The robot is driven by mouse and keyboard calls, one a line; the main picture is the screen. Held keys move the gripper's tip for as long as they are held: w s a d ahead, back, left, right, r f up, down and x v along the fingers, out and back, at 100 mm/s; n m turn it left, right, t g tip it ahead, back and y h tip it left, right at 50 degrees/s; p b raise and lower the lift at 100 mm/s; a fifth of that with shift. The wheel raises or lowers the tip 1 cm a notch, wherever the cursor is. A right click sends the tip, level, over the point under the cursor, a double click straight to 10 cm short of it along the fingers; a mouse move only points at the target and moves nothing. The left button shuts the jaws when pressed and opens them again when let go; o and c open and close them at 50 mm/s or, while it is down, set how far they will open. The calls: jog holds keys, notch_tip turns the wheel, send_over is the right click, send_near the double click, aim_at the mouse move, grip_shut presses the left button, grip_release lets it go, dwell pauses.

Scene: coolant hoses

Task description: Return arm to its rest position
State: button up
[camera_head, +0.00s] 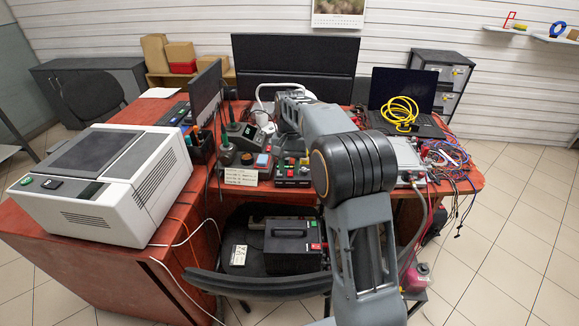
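My grey arm (362,240) rises from the bottom of the head view. It bends at a large dark elbow joint (352,165) and reaches forward over the red workbench (140,110). The far end of the arm, where my gripper (291,97) is, lies over the back middle of the bench. It is small and partly hidden by the forearm, so I cannot tell its fingers or whether it holds anything. A pale looped tube (262,92) shows beside that end. A yellow coiled hose or cable (400,112) lies on the open laptop (436,128).
A white boxy machine (105,185) fills the left bench. A monitor (206,92), control boxes and soldering gear crowd the middle. Tangled wires (447,160) hang at the right edge. A black chair (93,97) stands behind left. Tiled floor (515,215) is clear at right.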

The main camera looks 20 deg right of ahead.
dwell(0.3)
jog(key=s+r+n+t+p, duration=0.2)
jog(key=s+r+t+p, duration=0.1)
jog(key=s, duration=0.8)
jog(key=s+r+n+t+p, duration=0.2)
jog(key=s+r+t+p, duration=0.1)
jog(key=s, duration=0.8)
jog(key=shift+s+r+n+h+p, duration=0.3)
jog(key=shift+r+n+h+p, duration=0.1)
jog(key=shift+r, duration=0.2)
jog(key=shift+a, duration=0.1)
